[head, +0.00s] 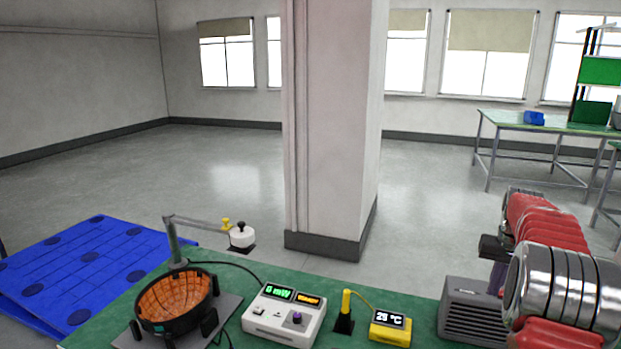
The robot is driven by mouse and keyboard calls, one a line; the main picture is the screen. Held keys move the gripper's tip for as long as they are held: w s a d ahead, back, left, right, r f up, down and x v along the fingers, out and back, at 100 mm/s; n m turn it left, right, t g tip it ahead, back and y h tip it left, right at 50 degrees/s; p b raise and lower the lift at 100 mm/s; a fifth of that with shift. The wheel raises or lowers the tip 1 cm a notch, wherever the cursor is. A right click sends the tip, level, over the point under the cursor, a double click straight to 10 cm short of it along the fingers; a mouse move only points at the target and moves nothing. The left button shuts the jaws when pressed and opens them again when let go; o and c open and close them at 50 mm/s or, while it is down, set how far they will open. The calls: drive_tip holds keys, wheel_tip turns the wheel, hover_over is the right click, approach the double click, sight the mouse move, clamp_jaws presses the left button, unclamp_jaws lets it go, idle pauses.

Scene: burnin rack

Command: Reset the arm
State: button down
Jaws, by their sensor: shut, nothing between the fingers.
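My arm (562,283), with red links and silver joints, is folded at the right edge, over the right end of the green bench (232,258). My gripper (496,288) seems to be the dark block with narrow fingers pointing down beside it. It looks shut and empty, just behind the grey vented box (470,312); its fingertips are partly hidden.
On the bench are an orange-lined black bowl (175,298), a white meter (284,315) reading 0 mW, a yellow-topped probe (345,310) and a yellow 25 °C display (390,328). A blue pallet (85,268) lies left. A pillar (333,120) stands behind; open floor surrounds it.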

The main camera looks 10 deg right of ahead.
drive_tip(key=s+a+r+n, duration=0.1)
drive_tip(key=s+a+r, duration=0.15)
drive_tip(key=a, duration=0.55)
drive_tip(key=s+a+r+t, duration=0.1)
drive_tip(key=s+a, duration=0.2)
drive_tip(key=a, duration=0.4)
drive_tip(key=s+a+r+n, duration=0.1)
drive_tip(key=s+a+r, duration=0.15)
drive_tip(key=a, duration=0.55)
drive_tip(key=s+a+r+n+t, duration=0.2)
drive_tip(key=s+a+n+t, duration=0.1)
drive_tip(key=s+a, duration=1.5)
drive_tip(key=a+n, duration=0.1)
drive_tip(key=a, duration=0.2)
drive_tip(key=shift+s+a+n+t+y, duration=0.25)
drive_tip(key=shift+s+n+t+y, duration=0.05)
